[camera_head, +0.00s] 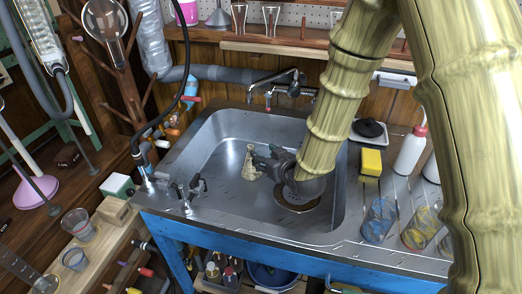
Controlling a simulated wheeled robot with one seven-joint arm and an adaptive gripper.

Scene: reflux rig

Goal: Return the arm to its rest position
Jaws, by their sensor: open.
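My arm, with bamboo-like links, comes down from the top right over the steel sink (222,150). My dark grey gripper (262,161) is low over the sink basin and points left. Its jaws are open, though the fingers look small and partly overlap in this view.
A faucet (283,84) rises behind the sink. On the right counter are a yellow sponge (371,162), a white bottle (411,151) and glass beakers (379,219). Taps (186,193) stand at the left edge. Glassware on a wooden rack (110,22) stands at the upper left.

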